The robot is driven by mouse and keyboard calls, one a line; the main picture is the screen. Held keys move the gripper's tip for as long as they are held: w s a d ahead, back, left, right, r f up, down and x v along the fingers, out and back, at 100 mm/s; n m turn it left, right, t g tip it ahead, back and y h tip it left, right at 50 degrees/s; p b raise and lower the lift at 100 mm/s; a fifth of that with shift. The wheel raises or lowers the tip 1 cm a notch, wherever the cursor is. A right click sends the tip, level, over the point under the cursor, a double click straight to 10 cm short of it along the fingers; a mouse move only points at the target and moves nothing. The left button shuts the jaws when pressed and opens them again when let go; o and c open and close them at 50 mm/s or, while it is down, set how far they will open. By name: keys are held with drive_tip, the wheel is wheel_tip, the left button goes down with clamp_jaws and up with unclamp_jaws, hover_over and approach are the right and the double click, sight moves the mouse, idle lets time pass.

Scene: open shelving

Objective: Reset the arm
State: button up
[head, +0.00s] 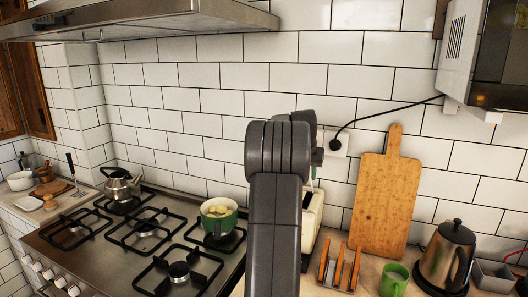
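My arm (274,205) rises from the bottom middle of the head view, in front of the tiled wall and the counter. Its dark grey joint (278,148) shows near the middle of the picture. My gripper cannot be made out; the arm's far end is hidden behind its own links. Whether it is open or holds anything is not shown.
A gas stove (150,245) with a green pot (219,217) and a kettle (119,184) stands left. A toaster (312,213), cutting board (385,200), green mug (393,279) and electric kettle (446,258) stand right. A range hood (150,18) hangs upper left.

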wheel_tip(320, 180, down, 7)
drive_tip(key=shift+d+f, duration=0.15)
drive_tip(key=shift+d, duration=0.05)
drive_tip(key=shift+s, duration=0.1)
idle(0.4)
